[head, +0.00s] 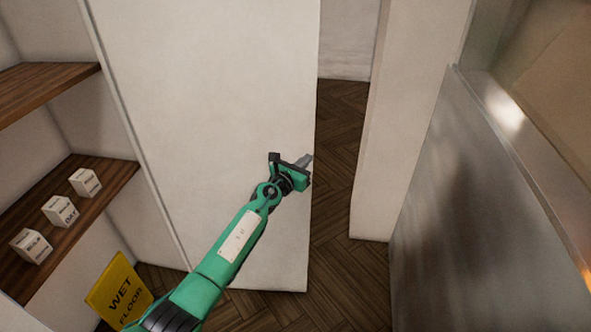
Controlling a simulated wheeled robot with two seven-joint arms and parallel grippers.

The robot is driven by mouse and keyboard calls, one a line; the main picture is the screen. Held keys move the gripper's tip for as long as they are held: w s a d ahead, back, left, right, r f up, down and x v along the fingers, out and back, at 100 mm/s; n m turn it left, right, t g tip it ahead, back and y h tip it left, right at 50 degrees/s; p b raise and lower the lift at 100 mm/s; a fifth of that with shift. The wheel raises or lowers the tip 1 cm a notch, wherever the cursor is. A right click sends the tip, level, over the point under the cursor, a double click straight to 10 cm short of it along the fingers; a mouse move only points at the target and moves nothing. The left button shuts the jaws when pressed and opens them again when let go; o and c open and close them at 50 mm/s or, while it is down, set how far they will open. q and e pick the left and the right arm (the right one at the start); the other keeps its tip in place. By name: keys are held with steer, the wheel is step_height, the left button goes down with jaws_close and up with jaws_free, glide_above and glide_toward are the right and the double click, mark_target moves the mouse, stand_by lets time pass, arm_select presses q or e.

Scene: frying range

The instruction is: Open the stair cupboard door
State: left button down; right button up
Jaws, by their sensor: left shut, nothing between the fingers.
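The stair cupboard door (210,100) looks like a plain white panel filling the middle of the head view. Its free edge is on the right, and a gap with wooden floor shows past that edge. No handle is visible. My right gripper is not in view.
Wooden shelves (98,176) with several small white boxes stand at the left. A yellow wet floor sign (120,291) is at the lower left. A white wall end (398,120) and a grey metal panel (485,220) bound the right. Herringbone floor (343,150) is clear beyond the gap.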

arm_select(q)
steer(key=p+v, duration=0.4)
steer(key=v, duration=1)
steer(key=s+a+f+n+g+y, duration=0.1)
steer(key=s+a+f+n+y, duration=0.25)
steer(key=s+f+n, duration=0.65)
steer(key=s+a+f+n+g+y, duration=0.25)
steer(key=a+f+n, duration=0.3)
steer(key=f, duration=1.05)
steer(key=s+a+f+n+g+y, duration=0.15)
steer(key=s+a+f+n, duration=0.4)
steer(key=f, duration=0.85)
steer(key=s+a+f+n+g+y, duration=0.1)
steer(key=s+a+f+n+g, duration=0.1)
steer(key=s+f+n, duration=0.6)
steer(key=s+a+f+n+g+y, duration=0.1)
steer(key=s+a+f+n+g, duration=0.3)
steer(key=s, duration=0.8)
steer(key=s+f+n+g, duration=0.1)
steer(key=s+f+n, duration=0.2)
steer(key=s, duration=0.9)
steer(key=s+f+n+g, duration=0.2)
steer(key=s+f+n, duration=0.2)
steer(key=s, duration=0.8)
steer(key=shift+a+f, duration=0.25)
steer(key=shift+a, duration=0.2)
